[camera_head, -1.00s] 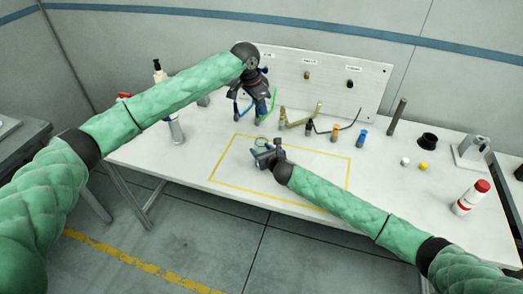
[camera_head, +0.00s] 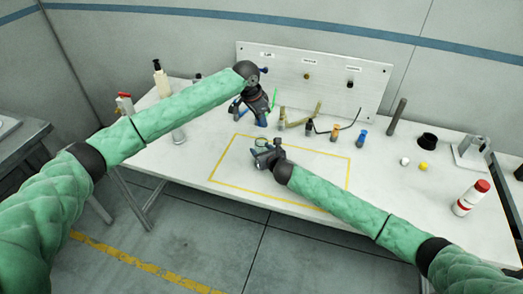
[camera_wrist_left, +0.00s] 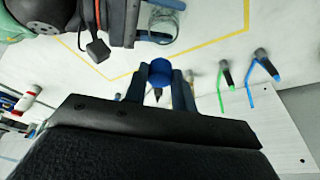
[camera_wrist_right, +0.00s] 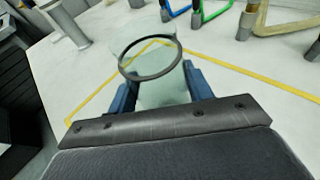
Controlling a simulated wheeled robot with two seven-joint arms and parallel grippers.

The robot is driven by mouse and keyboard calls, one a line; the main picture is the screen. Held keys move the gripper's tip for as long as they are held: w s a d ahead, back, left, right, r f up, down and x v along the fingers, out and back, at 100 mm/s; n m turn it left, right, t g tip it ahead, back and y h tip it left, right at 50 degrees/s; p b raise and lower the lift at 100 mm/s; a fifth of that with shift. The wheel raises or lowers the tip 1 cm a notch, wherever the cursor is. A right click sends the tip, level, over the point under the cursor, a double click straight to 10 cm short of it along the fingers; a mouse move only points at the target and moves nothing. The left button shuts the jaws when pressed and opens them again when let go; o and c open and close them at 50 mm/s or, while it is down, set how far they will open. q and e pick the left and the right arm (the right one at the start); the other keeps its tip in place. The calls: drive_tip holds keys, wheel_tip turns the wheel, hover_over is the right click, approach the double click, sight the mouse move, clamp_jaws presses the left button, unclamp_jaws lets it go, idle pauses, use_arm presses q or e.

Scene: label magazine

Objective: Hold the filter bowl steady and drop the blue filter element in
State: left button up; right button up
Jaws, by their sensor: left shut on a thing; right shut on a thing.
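The filter bowl is a clear cup with a dark rim (camera_wrist_right: 150,58), gripped by my right gripper (camera_wrist_right: 160,92), which is shut on it. The bowl stands open side up inside the yellow outline; in the head view, the bowl (camera_head: 261,142) is partly hidden by my right gripper (camera_head: 266,152). My left gripper (camera_wrist_left: 160,85) is shut on the blue filter element (camera_wrist_left: 160,72), whose round blue end shows. In the head view, my left gripper (camera_head: 254,112) is above and behind the bowl. The bowl shows at the top of the left wrist view (camera_wrist_left: 163,25), apart from the element.
A white panel (camera_head: 320,75) stands at the back. Before it are green (camera_wrist_right: 208,15) and blue bent pieces, tan bars (camera_head: 305,115), and small orange (camera_head: 334,132) and blue (camera_head: 363,135) parts. A red-capped bottle (camera_head: 471,197) stands right. The yellow outline's left part is clear.

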sight(260, 126)
use_arm(q)
drive_tip(key=shift+f, duration=2.05)
drive_tip(key=o, duration=1)
drive_tip(key=shift+r, duration=0.15)
drive_tip(key=v, duration=1.1)
drive_tip(key=shift+r, duration=0.35)
use_arm(e)
drive_tip(key=o, duration=1.1)
